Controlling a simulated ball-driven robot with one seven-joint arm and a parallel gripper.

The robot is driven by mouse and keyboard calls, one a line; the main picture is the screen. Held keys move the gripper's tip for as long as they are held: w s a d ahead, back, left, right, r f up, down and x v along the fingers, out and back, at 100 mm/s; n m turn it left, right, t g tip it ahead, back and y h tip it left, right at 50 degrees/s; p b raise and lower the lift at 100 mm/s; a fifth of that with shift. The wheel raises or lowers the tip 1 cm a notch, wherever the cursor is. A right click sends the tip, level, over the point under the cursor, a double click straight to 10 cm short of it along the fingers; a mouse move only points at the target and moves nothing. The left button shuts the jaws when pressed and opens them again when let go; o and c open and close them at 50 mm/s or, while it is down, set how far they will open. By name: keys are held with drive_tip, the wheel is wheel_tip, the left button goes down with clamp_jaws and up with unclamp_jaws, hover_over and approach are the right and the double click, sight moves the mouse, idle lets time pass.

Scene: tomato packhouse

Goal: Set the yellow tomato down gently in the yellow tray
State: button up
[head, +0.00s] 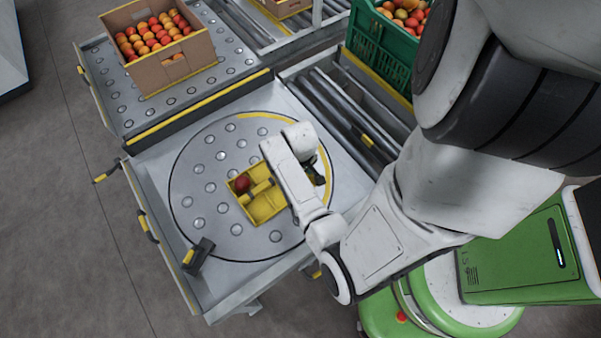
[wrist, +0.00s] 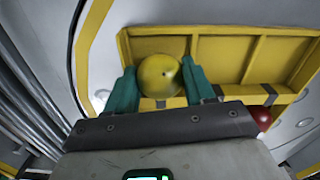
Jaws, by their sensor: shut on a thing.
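The yellow tomato (wrist: 160,76) sits between the teal fingers of my gripper (wrist: 161,84) in the wrist view. My gripper is shut on it. The yellow tray (wrist: 222,60) lies behind the tomato, which overlaps the tray's left-end compartment in this view. I cannot tell whether the tomato touches the tray floor. In the head view the divided tray (head: 265,209) rests on the round turntable, and my arm covers its right side. The held tomato is hidden there. A red tomato (head: 242,183) is in the tray's left part; it also shows in the wrist view (wrist: 263,117).
The turntable (head: 205,208) has metal ball rollers and free room left of the tray. A black and yellow block (head: 198,257) stands at its front left. A cardboard box (head: 178,72) of tomatoes is behind. A green crate (head: 378,45) and rollers (head: 350,105) lie right.

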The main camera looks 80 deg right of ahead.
drive_tip(key=shift+f, duration=0.45)
idle(0.6)
drive_tip(key=o, duration=0.8)
drive_tip(key=shift+c, duration=0.3)
drive_tip(key=shift+c, duration=1.2)
wheel_tip(320, 180, up, 7)
drive_tip(key=p, duration=0.7)
